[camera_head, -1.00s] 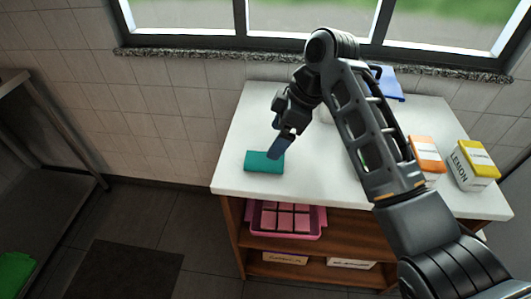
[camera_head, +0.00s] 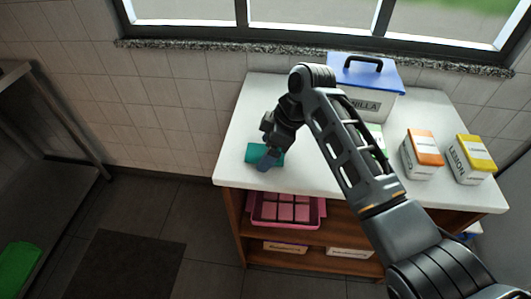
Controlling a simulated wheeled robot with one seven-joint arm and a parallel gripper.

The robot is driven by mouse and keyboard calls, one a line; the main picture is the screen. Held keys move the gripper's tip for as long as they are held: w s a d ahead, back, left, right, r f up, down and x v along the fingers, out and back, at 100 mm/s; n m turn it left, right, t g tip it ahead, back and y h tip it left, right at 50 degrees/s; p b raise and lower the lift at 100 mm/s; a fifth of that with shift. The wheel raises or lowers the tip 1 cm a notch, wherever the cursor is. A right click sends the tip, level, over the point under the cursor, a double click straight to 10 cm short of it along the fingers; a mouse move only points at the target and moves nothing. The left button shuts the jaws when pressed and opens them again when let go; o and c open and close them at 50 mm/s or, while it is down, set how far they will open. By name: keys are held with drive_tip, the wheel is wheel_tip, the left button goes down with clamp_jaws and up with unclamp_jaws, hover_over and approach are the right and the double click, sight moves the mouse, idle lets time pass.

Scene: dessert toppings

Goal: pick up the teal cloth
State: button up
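The teal cloth (camera_head: 253,150) lies folded on the white counter (camera_head: 240,118), near its left front corner. My gripper (camera_head: 266,162) points down over the cloth and covers its middle and right part. The blue fingertips are low, at the height of the cloth or close to it. The near finger hides the other, so I cannot tell how far apart they are or whether the cloth is between them.
A blue-lidded vanilla container (camera_head: 368,88), an orange-topped box (camera_head: 421,155) and a yellow-topped lemon box (camera_head: 469,160) stand on the counter to the right. A pink tray (camera_head: 287,223) is on the shelf below. A window sill (camera_head: 200,47) runs behind.

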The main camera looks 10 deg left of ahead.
drive_tip(key=shift+f, duration=0.25)
idle(0.4)
drive_tip(key=c, duration=1)
